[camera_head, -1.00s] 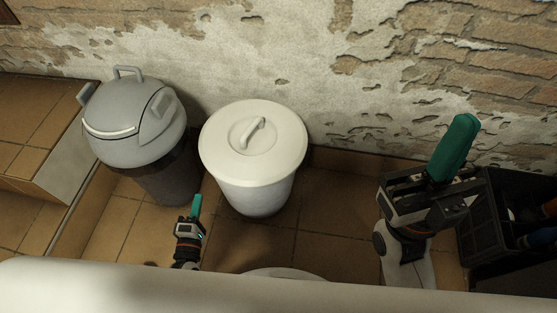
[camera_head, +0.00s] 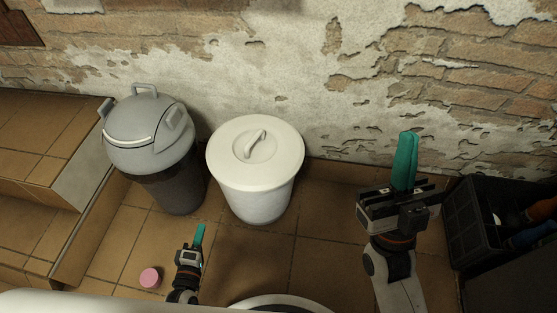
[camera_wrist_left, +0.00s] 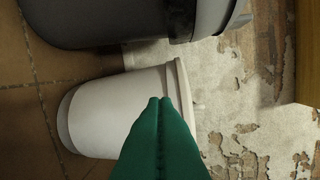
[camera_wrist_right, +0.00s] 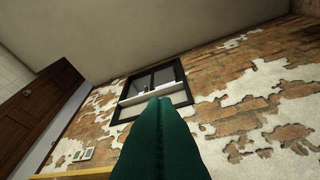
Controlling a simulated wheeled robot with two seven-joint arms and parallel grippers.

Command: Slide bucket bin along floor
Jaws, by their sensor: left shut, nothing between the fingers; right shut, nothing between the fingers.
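The white bucket bin (camera_head: 258,180) stands upright on the tiled floor near the wall, with its round lid and handle on. My left gripper (camera_head: 199,235) is shut and empty, low in front of the bucket bin and to its left, apart from it in the head view. In the left wrist view the bucket bin (camera_wrist_left: 105,115) lies beyond the green fingers (camera_wrist_left: 160,103). My right gripper (camera_head: 407,140) is shut and empty, raised to the right of the bucket bin. The right wrist view shows its fingers (camera_wrist_right: 158,103) against the wall and a window, without the bucket bin.
A grey bin with a domed lid (camera_head: 150,135) stands close left of the bucket bin, beside a tiled step (camera_head: 80,190). A black crate (camera_head: 475,220) with items is at the right. A pink object (camera_head: 150,278) lies on the floor. Floor right of the bucket bin is clear.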

